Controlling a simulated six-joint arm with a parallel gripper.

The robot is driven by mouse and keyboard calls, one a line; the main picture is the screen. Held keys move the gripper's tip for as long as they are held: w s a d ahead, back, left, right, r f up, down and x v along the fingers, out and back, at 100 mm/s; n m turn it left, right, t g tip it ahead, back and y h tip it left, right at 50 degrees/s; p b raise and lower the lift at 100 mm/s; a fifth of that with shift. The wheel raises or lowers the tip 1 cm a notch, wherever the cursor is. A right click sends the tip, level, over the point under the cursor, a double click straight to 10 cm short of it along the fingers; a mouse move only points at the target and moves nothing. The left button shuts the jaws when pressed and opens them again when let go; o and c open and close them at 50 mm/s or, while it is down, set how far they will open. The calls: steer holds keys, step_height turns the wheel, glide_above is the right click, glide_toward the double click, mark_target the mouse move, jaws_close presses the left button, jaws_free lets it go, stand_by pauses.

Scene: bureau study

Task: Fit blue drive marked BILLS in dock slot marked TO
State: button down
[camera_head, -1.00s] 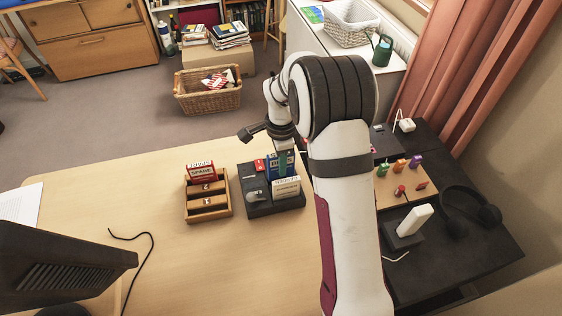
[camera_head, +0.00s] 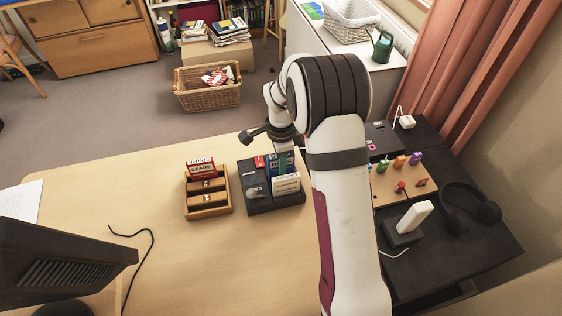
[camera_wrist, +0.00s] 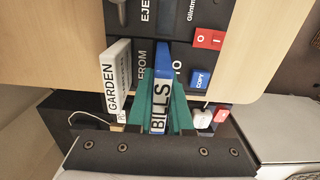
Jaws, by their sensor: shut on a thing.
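The blue drive marked BILLS (camera_wrist: 160,95) stands between the green fingers of my gripper (camera_wrist: 158,115), which is shut on it. In the head view the blue drive (camera_head: 279,164) is over the right half of the black dock (camera_head: 262,207), behind a white drive (camera_head: 286,184). In the wrist view the white drive, marked GARDEN (camera_wrist: 116,80), stands beside the FROM lettering. The TO lettering (camera_wrist: 178,68) is partly covered by the blue drive, which is at that slot. The slot mouth is hidden, so I cannot tell how deep the drive sits.
A wooden rack (camera_head: 208,210) with a red-and-white drive marked SPARE (camera_head: 201,168) stands left of the dock. The desk's left middle is clear apart from a black cable (camera_head: 142,240).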

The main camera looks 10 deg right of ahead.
steer(key=shift+f, duration=1.1)
steer(key=c, duration=0.6)
jaws_free()
steer(key=shift+o, duration=0.2)
steer(key=shift+r, duration=3.5)
steer(key=s+a+r+n, duration=0.2)
steer(key=s+r+n, duration=0.2)
steer(key=s+r, duration=0.5)
steer(key=s+a+n+y, duration=0.1)
steer(key=s+n, duration=0.3)
steer(key=s, duration=0.7)
steer(key=s+a+r+n, duration=0.1)
steer(key=s+n, duration=0.3)
steer(key=s, duration=0.7)
steer(key=shift+a+r+y, duration=0.3)
steer(key=shift+a+y, duration=0.1)
steer(key=shift+a, duration=0.5)
